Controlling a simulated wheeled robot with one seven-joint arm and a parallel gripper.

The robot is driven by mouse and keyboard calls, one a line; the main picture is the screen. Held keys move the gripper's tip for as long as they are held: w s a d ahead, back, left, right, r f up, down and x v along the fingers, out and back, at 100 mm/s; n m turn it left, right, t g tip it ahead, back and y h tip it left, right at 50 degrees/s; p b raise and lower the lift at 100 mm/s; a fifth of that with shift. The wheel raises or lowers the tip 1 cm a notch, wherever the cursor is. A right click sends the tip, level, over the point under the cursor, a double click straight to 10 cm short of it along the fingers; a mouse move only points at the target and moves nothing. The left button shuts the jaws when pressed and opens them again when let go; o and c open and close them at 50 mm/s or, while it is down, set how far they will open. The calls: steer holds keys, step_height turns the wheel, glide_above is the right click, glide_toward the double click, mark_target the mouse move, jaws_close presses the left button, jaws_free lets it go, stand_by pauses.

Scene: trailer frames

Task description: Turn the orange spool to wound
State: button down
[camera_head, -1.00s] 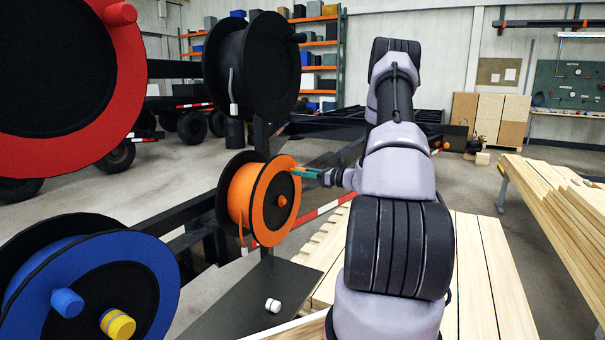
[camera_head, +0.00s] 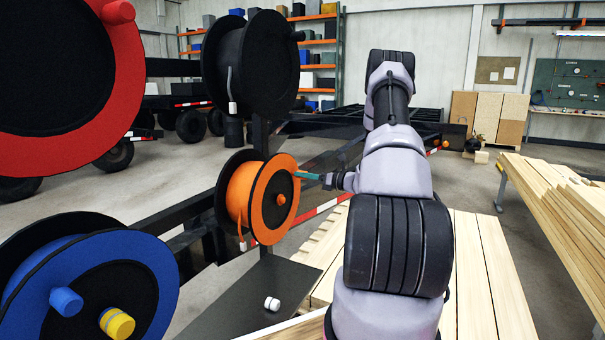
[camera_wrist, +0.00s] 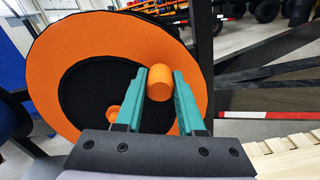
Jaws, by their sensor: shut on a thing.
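The orange spool (camera_head: 264,232) stands upright on the black frame in the middle of the head view. It has an orange rim, a black centre face and a small orange knob (camera_head: 281,199). In the wrist view, the orange rim (camera_wrist: 50,62) fills the left, and the small orange knob (camera_wrist: 112,114) shows low on the black face. My gripper (camera_head: 298,175) reaches the spool's upper right from the right. Its teal fingers (camera_wrist: 160,84) are shut on an orange cylindrical handle (camera_wrist: 160,75) on the spool. An orange strap with a pale end (camera_head: 243,246) hangs from the spool.
A black spool (camera_head: 262,65) is above, a red spool (camera_head: 125,105) upper left and a blue spool (camera_head: 165,265) lower left. A dark plate (camera_head: 235,310) with a small white item (camera_head: 272,304) lies below. Wooden planks (camera_head: 485,260) lie at right.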

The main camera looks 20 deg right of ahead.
steer(key=f+m, duration=0.2)
steer(key=w+d+f+m, duration=0.1)
steer(key=f+m, duration=0.4)
steer(key=shift+w+d+f, duration=0.15)
steer(key=shift+d+f, duration=0.1)
steer(key=shift+d, duration=0.15)
steer(key=f+m, duration=0.2)
steer(key=s+a+f+m, duration=0.1)
steer(key=f+m, duration=0.1)
steer(key=m, duration=0.1)
steer(key=f+m, duration=0.2)
steer(key=f, duration=0.1)
steer(key=shift+s+a+m, duration=0.25)
steer(key=shift+a+m, duration=0.05)
steer(key=shift+a, duration=0.1)
steer(key=shift+s+a+f+m, duration=0.45)
steer(key=shift+a+f+m, duration=0.15)
steer(key=shift+m, duration=0.35)
steer(key=shift+s+a+f+m, duration=0.5)
steer(key=shift+f+m, duration=0.15)
steer(key=shift+m, duration=0.3)
steer(key=c, duration=0.5)
jaws_free()
steer(key=shift+w, duration=0.1)
steer(key=v, duration=1)
steer(key=shift+s+d, duration=0.25)
steer(key=shift+s, duration=0.1)
